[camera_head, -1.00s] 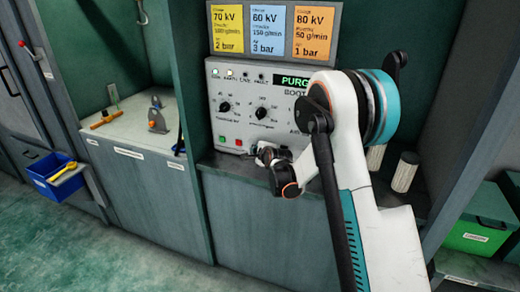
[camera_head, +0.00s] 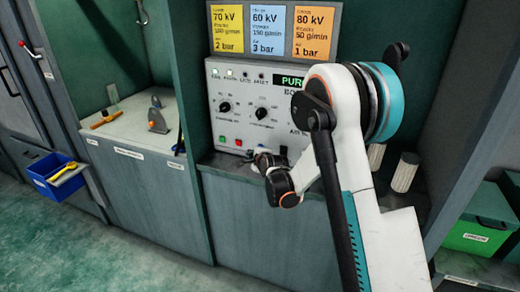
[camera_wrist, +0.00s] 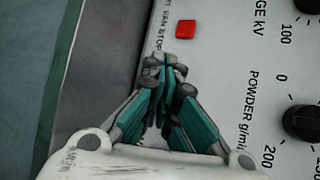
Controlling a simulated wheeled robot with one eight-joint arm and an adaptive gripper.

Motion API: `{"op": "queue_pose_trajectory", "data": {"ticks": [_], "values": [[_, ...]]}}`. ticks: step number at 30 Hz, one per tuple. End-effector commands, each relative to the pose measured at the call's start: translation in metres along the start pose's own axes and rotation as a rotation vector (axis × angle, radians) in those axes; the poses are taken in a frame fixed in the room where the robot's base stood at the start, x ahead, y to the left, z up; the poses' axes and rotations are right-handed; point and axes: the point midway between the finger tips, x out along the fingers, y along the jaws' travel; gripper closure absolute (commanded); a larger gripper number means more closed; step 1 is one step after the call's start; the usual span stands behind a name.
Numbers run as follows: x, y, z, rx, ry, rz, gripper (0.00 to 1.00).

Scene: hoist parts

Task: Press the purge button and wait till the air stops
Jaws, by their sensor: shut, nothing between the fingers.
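The control unit (camera_head: 230,117) stands in the middle bay with two dials and a green display (camera_head: 291,81) whose visible letters read "PUR"; my arm covers the rest. A green button (camera_head: 222,139) and a red button (camera_head: 238,142) sit low on its face. My gripper (camera_head: 258,152) is at the lower edge of the panel, right of the red button. In the wrist view my gripper (camera_wrist: 164,68) is shut and empty, with its tips just below the red button (camera_wrist: 186,29). I cannot make out a purge button; the fingers hide part of the panel. Contact with the panel cannot be told.
Three setting cards (camera_head: 268,29) hang above the unit. Pale cylinders (camera_head: 405,172) stand on the shelf to the right. A left bench holds a grey tool (camera_head: 157,118); a blue bin (camera_head: 52,178) hangs beside it. A green box (camera_head: 478,225) is at the right.

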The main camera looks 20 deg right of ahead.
Motion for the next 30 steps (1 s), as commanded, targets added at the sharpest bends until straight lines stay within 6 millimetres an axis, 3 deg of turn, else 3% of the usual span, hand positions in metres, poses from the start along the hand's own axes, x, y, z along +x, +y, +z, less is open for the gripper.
{"op": "queue_pose_trajectory", "data": {"ticks": [12,26,30], "values": [[-0.02,0.014,0.014,0.0,0.0,0.0,1.0],[-0.02,0.014,0.014,-0.001,0.0,0.0,1.0],[-0.028,0.008,0.017,-0.035,0.003,0.01,1.0]]}}
